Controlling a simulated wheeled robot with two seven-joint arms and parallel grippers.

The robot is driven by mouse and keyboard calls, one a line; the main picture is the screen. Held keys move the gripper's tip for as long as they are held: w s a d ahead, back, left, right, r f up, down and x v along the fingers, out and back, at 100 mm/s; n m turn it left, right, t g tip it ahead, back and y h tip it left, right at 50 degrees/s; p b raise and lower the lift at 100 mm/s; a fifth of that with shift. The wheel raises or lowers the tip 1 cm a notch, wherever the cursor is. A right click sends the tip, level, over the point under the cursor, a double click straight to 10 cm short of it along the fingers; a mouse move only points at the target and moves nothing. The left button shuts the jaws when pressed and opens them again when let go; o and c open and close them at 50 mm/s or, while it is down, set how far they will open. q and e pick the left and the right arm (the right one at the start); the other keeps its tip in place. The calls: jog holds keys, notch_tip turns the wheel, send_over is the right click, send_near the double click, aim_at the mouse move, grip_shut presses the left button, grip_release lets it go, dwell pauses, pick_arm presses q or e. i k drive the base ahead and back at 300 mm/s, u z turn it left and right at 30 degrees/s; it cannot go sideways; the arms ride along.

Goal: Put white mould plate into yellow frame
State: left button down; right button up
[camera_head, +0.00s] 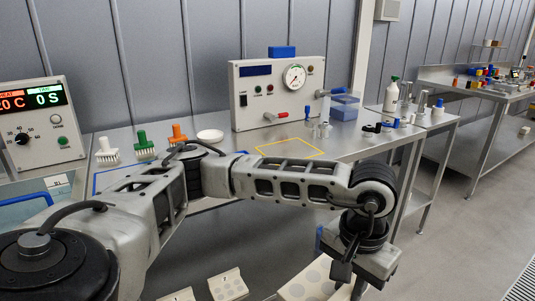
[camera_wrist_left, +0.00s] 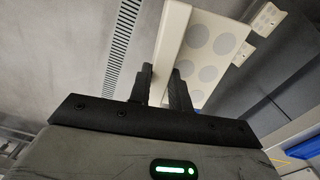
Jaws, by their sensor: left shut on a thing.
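The white mould plate (camera_head: 308,280) with grey round hollows is at the bottom of the head view, partly cut off by the picture edge. My left gripper (camera_wrist_left: 160,78) is shut on the raised edge strip of this plate, which also shows large in the left wrist view (camera_wrist_left: 206,50). In the head view my left arm reaches across and bends down at the right, and its fingertips are not clearly visible. The yellow frame (camera_head: 291,138) is an outline lying flat on the steel table, behind my arm and empty. My right gripper is in neither view.
Two smaller white plates (camera_head: 228,285) (camera_head: 178,296) lie low at the front. A control box with a gauge (camera_head: 277,90) stands behind the yellow frame. Brushes (camera_head: 144,145), a white round dish (camera_head: 210,135) and a blue bin (camera_head: 345,108) stand on the table.

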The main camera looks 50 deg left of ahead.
aim_at(289, 150)
jog(key=u, duration=0.9)
jog(key=i, duration=0.4)
jog(key=u, duration=0.05)
